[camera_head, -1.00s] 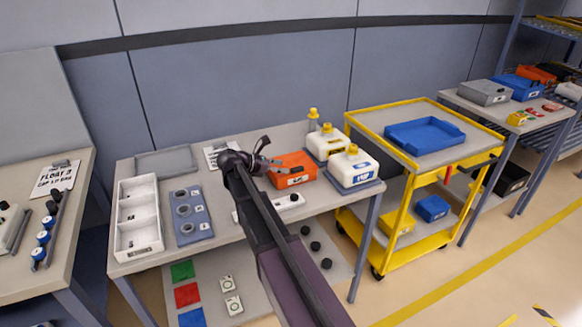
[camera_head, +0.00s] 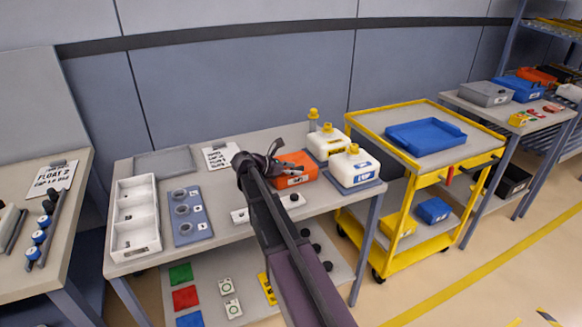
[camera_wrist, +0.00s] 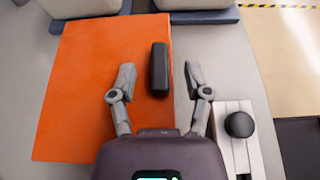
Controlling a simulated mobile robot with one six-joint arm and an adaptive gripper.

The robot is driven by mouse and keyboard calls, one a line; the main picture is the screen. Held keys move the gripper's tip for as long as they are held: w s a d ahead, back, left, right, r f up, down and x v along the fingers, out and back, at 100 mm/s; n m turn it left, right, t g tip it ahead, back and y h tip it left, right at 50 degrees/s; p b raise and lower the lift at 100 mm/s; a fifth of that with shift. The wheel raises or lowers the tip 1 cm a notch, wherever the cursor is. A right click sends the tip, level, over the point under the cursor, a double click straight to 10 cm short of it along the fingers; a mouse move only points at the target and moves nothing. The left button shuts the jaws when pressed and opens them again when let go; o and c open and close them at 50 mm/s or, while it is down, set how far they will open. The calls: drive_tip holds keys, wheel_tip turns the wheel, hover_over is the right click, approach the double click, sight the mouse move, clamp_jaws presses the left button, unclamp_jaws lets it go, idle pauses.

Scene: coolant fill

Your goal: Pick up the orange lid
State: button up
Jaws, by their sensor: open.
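The orange lid (camera_wrist: 80,95) is a flat rectangle with a black bar handle (camera_wrist: 159,70). In the head view the orange lid (camera_head: 297,168) tops a box on the middle table, partly hidden by my arm. My gripper (camera_wrist: 160,78) is open, and the handle appears between its two fingers in the wrist view, a little nearer the right finger. I see no finger touching the handle, and the height gap is hard to tell. In the head view my gripper (camera_head: 277,155) is at the box's left side.
Two white jugs with yellow caps (camera_head: 353,165) stand close behind and right of the box. A white strip with a black knob (camera_wrist: 238,130) lies right of my gripper. A white three-part tray (camera_head: 136,215) and a blue-grey plate (camera_head: 188,214) are at left. A yellow cart (camera_head: 425,150) stands at right.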

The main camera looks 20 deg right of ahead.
idle(0.3)
clamp_jaws()
drive_tip(key=shift+r, duration=0.2)
wheel_tip(320, 180, up, 4)
drive_tip(key=p, duration=0.4)
drive_tip(key=shift+f, duration=0.15)
drive_tip(key=s+a+p, duration=0.1)
drive_tip(key=s+a, duration=0.3)
drive_tip(key=s, duration=1.1)
drive_tip(key=shift+s+r, duration=0.25)
drive_tip(key=shift+r, duration=0.2)
drive_tip(key=shift+a, duration=0.1)
